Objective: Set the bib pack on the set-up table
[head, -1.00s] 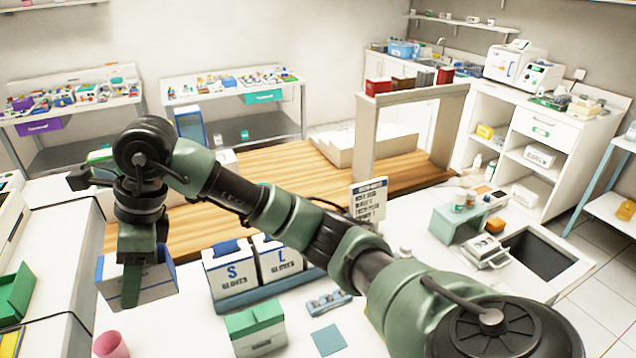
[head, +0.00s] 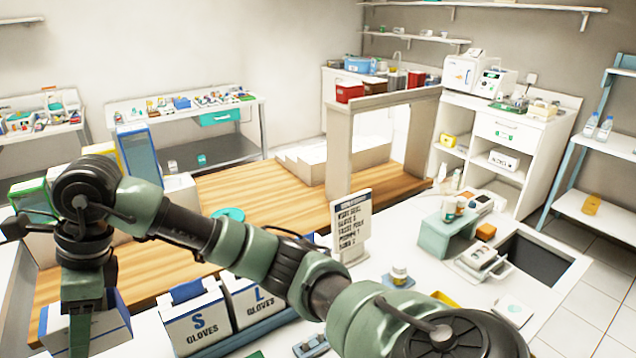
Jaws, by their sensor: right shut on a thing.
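My right gripper (head: 88,315) hangs down at the lower left of the head view, its arm reaching in from the lower right. It is shut on a white box with blue edges (head: 112,330), which looks like the bib pack. The gripper hides part of the box, and its underside is not clear. A white-topped table (head: 405,262) fills the foreground; I cannot tell if it is the set-up table. My left gripper is not in view.
White glove boxes (head: 196,322) stand right of the held pack. A printed sign (head: 350,222), a small teal stand (head: 440,240) and a dark recess (head: 540,262) are farther right. Beyond lies a wooden surface (head: 290,190) with a white frame (head: 340,150).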

